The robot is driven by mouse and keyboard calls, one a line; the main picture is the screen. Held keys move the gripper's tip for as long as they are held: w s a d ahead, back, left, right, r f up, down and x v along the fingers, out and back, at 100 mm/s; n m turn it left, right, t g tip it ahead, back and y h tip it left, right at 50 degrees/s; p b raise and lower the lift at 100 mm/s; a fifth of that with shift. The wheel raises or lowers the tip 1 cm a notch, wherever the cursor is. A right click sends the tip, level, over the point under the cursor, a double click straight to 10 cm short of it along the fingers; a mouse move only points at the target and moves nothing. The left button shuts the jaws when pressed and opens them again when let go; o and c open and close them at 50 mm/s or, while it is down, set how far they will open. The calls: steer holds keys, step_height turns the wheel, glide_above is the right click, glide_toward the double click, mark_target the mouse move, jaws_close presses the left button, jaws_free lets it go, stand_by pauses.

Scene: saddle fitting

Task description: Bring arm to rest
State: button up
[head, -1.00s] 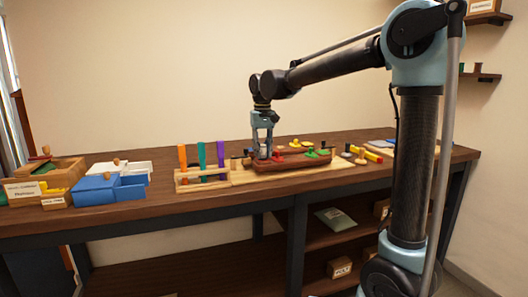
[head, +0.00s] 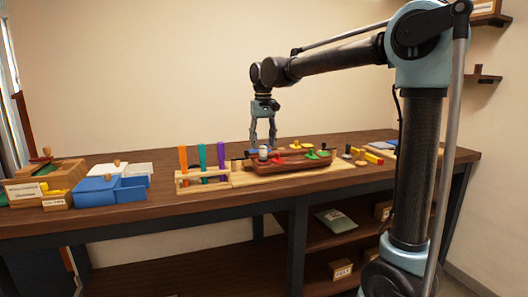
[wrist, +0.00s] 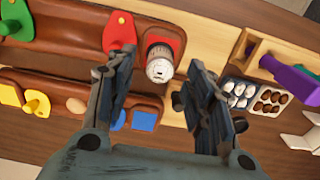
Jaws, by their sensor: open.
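My gripper (head: 263,143) hangs open and empty above the left end of the brown saddle-like tray (head: 290,167) on the bench. A small white-topped cylinder (head: 263,153) stands at that end of the tray, below the fingers. In the wrist view the open fingers (wrist: 165,95) show, with the white-topped cylinder (wrist: 160,62) seen between them and apart from them. A red piece (wrist: 119,32) lies in the tray beside the cylinder.
A wooden rack (head: 203,181) with orange, teal and purple upright pieces stands left of the tray. A blue box (head: 98,190) and wooden boxes stand farther left. Yellow and red pieces (head: 372,157) lie to the right. The wall behind is clear.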

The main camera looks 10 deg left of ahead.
step_height(320, 180, up, 7)
steer(key=shift+f, duration=0.15)
steer(key=shift+r, duration=0.25)
steer(key=s+d+f+m+t, duration=0.1)
steer(key=s+d+f+m, duration=0.3)
steer(key=d, duration=0.9)
steer(key=s+d+f+n, duration=0.1)
steer(key=s+d+f, duration=0.35)
steer(key=d, duration=0.75)
steer(key=s+d+f+m, duration=0.1)
steer(key=s+d+f, duration=0.4)
steer(key=f, duration=0.3)
steer(key=s+d+f+m, duration=0.1)
steer(key=s+d+f, duration=0.4)
steer(key=f, duration=0.2)
steer(key=s+d+f+m+t, duration=0.1)
steer(key=s+d+f, duration=0.3)
steer(key=d+f, duration=0.2)
step_height(320, 180, down, 3)
steer(key=shift+s+r, duration=0.2)
steer(key=shift+s, duration=0.2)
